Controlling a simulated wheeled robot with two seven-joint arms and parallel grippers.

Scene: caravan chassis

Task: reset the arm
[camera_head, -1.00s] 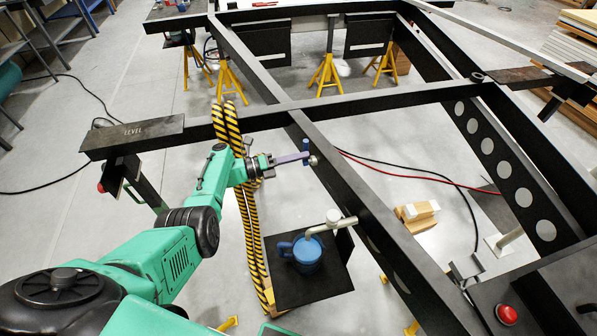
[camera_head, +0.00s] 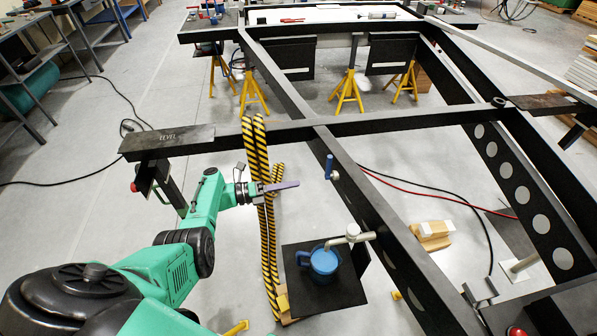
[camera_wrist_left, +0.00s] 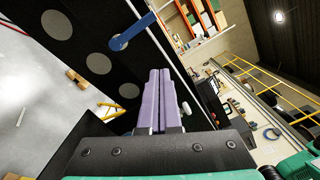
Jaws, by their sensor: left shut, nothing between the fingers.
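My left arm reaches in from the left in the head view. Its left gripper (camera_head: 294,184) has purple fingers that are shut together with nothing between them. In the left wrist view the same fingers (camera_wrist_left: 160,75) lie side by side. A small blue crank handle (camera_head: 329,167) stands on the black frame rail (camera_head: 360,200), a short gap to the right of the fingertips. It also shows in the left wrist view as a blue lever (camera_wrist_left: 132,31) beyond the fingertips. My right gripper is not seen.
Below are a black shelf (camera_head: 300,292) with a blue mug (camera_head: 323,262) and a metal spout (camera_head: 350,236). Open floor (camera_head: 90,215) lies to the left.

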